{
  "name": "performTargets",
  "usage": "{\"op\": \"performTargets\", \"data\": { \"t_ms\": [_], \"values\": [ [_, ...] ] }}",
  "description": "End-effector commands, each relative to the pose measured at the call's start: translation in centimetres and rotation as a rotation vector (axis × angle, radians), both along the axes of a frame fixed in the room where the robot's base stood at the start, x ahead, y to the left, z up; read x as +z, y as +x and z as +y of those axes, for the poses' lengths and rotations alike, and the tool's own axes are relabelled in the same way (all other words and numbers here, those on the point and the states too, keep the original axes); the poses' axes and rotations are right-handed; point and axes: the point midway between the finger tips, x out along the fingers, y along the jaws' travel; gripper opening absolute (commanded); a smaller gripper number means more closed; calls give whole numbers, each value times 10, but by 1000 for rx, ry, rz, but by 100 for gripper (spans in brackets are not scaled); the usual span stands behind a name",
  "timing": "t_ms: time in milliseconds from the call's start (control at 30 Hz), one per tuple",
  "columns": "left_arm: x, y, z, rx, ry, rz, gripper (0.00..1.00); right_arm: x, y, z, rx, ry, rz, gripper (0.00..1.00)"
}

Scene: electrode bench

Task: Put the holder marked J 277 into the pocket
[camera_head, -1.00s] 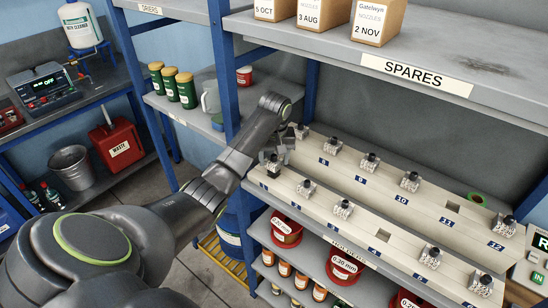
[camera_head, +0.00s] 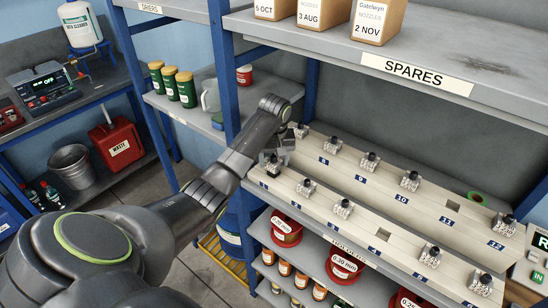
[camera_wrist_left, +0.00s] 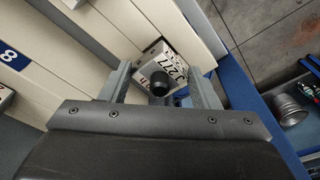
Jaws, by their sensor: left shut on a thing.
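The holder marked 277 (camera_wrist_left: 152,61) is a pale block with black print and a round black knob, between my left gripper's fingers (camera_wrist_left: 160,86) in the left wrist view. In the head view my left gripper (camera_head: 276,150) is shut at the left end of the front board (camera_head: 322,221). The holder there is mostly hidden and dark; I cannot tell whether it is seated or raised. One empty square pocket (camera_head: 379,237) shows in the front board. Another empty pocket (camera_head: 453,208) shows in the back board near label 11. My right gripper is out of view.
Several similar holders, such as one at label 10 (camera_head: 411,181), stand along both boards. A blue post (camera_head: 229,75) stands close left of my forearm. The SPARES shelf (camera_head: 480,85) overhangs behind.

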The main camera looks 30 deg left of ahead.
Motion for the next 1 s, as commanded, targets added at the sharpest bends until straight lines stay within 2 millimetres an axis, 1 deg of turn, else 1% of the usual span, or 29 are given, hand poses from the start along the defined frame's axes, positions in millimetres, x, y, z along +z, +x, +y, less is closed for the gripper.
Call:
{"op": "performTargets", "data": {
  "t_ms": [800, 1000],
  "values": [
    [-20, 0, 0, 0, 0, 0, 23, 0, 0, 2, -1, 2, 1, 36],
    [-22, 0, 0, 0, 0, -1, 23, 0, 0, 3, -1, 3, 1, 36]
  ]
}}
